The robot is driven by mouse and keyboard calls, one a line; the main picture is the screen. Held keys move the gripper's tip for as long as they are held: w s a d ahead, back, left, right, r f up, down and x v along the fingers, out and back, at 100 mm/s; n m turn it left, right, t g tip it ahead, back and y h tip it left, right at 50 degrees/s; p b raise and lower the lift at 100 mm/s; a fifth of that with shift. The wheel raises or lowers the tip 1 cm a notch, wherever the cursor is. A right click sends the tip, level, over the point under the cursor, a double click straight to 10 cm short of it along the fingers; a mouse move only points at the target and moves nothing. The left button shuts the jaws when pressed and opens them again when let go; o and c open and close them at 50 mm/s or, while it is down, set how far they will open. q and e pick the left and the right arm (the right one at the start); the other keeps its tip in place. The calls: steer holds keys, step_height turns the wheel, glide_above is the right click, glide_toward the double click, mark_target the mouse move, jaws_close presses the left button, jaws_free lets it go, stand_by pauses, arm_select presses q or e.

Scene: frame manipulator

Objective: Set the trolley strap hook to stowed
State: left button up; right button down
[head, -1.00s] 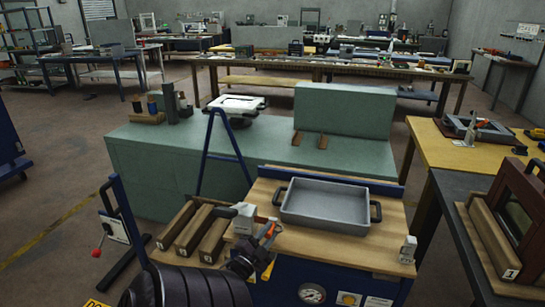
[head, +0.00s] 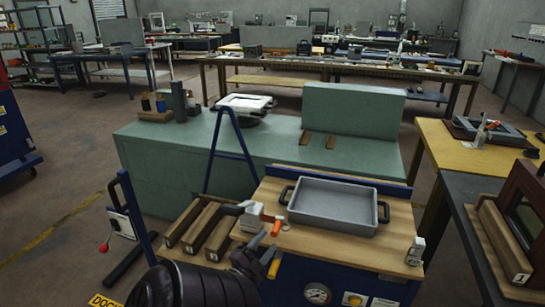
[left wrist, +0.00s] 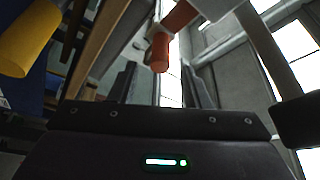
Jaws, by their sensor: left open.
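The trolley (head: 385,288) has a blue body and a wooden top. At its front left edge an orange grip (head: 276,227) shows beside a white block (head: 251,214); I cannot tell for sure whether this is the strap hook or which way it is set. The orange grip hangs ahead of the fingers in the left wrist view (left wrist: 160,52). My left gripper (head: 262,246) is open and empty, just below and in front of the orange grip, apart from it in the wrist view. A yellow grip (head: 274,268) is right of the gripper. My right gripper is out of view.
A grey tray (head: 333,224) with black handles sits on the trolley top. Wooden slotted blocks (head: 205,227) lie left of it. A small white box (head: 415,251) stands at the right corner. A green bench (head: 170,175) is behind; a dark table (head: 470,220) is at right.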

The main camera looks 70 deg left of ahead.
arm_select(q)
steer(key=v, duration=0.2)
steer(key=shift+s+d, duration=0.15)
steer(key=shift+s, duration=0.1)
steer(key=shift+w+f, duration=0.1)
